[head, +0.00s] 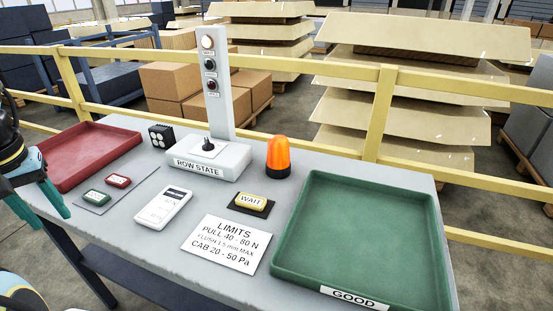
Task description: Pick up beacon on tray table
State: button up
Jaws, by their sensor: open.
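The beacon (278,157) has an orange dome on a black base and stands upright on the grey tray table (150,215). It is right of the white ROW STATE box (209,160) and just left of the green tray's back corner. My gripper (50,212) is at the far left edge of the view, with teal fingers hanging near the red tray and the table's left edge. It is far from the beacon. Its fingers are apart and I see nothing between them. Part of my arm is cut off by the frame.
A green GOOD tray (281,243) fills the table's right side and a red tray (126,142) the back left. A yellow WAIT button (251,202), a LIMITS card (225,246) and a white handheld device (163,208) lie in front. A tall grey post (217,95) rises behind, before a yellow railing (300,64).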

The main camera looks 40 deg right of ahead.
aim_at(278, 164)
jog(key=i+j, duration=0.2)
jog(key=i+j+z, duration=0.45)
jog(key=j, duration=0.2)
jog(key=j+z, duration=0.35)
jog(key=z, duration=0.9)
